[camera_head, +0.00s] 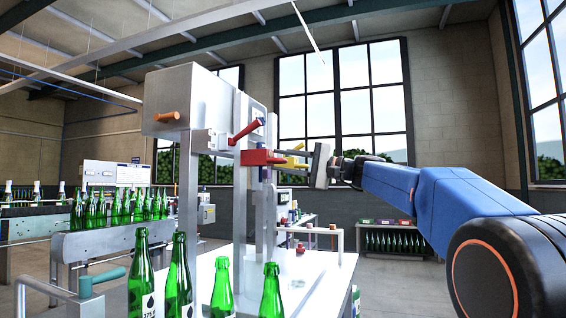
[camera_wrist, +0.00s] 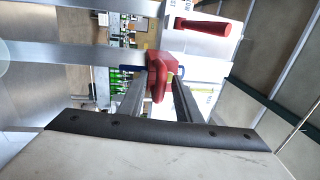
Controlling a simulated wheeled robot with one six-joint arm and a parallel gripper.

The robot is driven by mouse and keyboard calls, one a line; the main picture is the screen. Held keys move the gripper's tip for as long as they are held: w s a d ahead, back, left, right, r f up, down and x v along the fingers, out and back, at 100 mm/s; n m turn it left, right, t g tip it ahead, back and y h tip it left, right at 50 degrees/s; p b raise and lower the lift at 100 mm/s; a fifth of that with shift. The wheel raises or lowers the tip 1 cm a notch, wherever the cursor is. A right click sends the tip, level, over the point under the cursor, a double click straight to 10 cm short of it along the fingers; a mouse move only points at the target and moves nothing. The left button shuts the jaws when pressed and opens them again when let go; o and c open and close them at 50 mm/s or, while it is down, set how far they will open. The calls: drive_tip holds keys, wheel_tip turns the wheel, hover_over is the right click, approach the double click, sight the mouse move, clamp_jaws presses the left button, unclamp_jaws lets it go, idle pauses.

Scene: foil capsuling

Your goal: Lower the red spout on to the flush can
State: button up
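A red spout-like block (camera_head: 262,157) sits on the front of the upright metal frame. In the wrist view it shows ahead of my gripper (camera_wrist: 158,88), its near end between the lines of the two grey fingers. Gaps show beside it, so the fingers look open; contact cannot be told. In the head view my gripper (camera_head: 292,157) comes to the block from the right, roughly level with it. Yellow parts show between my grey gripper body and the block. I cannot pick out the flush can with certainty.
A red lever (camera_head: 246,131) juts out just above the block; it also shows in the wrist view (camera_wrist: 198,27). An orange knob (camera_head: 167,116) is on the grey housing. Green bottles (camera_head: 178,275) stand in front. The white table (camera_head: 310,285) bears small red-topped items (camera_head: 300,249).

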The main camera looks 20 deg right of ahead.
clamp_jaws()
wheel_tip(320, 180, down, 21)
idle(0.4)
drive_tip(key=shift+f, duration=0.2)
unclamp_jaws()
drive_tip(key=shift+o, duration=0.3)
drive_tip(key=shift+r, duration=0.1)
drive_tip(key=v, duration=1.7)
drive_tip(key=shift+s+d, duration=0.15)
drive_tip(key=shift+d, duration=0.05)
